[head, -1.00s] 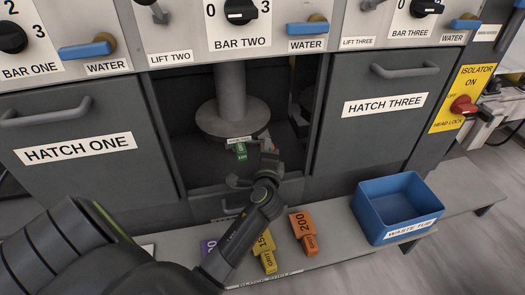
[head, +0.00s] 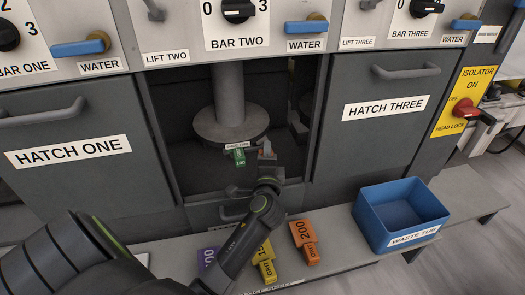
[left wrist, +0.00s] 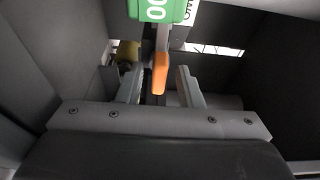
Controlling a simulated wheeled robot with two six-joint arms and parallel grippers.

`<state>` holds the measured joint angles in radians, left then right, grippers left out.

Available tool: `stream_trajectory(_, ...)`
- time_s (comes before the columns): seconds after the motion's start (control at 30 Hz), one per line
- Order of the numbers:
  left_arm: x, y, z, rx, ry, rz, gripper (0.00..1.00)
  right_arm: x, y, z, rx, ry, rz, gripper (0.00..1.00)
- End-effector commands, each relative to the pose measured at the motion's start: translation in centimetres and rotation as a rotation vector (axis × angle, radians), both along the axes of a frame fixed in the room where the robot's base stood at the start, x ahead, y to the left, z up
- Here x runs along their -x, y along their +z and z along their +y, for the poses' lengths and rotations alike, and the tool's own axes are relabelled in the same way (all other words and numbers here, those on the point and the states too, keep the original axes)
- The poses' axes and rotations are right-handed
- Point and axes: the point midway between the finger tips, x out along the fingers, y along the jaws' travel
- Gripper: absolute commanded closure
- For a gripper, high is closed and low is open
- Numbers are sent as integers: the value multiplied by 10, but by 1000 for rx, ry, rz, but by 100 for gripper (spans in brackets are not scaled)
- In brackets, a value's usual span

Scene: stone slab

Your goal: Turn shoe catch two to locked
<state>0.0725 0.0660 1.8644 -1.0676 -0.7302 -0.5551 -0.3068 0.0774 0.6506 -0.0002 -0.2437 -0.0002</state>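The orange lever of shoe catch two (head: 266,148) sits under the round grinding head (head: 232,127) inside the open bay below bar two. A green block (head: 239,157) hangs beside it. My left gripper (head: 265,168) reaches into the bay from below and partly hides the lever. In the left wrist view the gripper (left wrist: 161,88) is open, its two grey fingers on either side of the orange lever (left wrist: 160,72), with gaps showing. The green block (left wrist: 162,10) shows above. I cannot read the catch's locked marking. My right gripper is not in view.
Hatch one (head: 85,165) and hatch three (head: 370,140) are shut on either side of the bay. On the shelf (head: 335,262) below lie purple, yellow (head: 266,262) and orange (head: 304,240) blocks. The blue waste tub (head: 400,218) stands at the right.

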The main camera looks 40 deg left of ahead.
Motion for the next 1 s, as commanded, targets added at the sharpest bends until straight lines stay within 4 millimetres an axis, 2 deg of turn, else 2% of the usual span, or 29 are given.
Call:
stream_trajectory(0.63,34,-5,-39,7,2,8,67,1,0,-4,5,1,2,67)
stream_trajectory(1.0,39,-2,-44,0,1,5,67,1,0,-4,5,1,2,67)
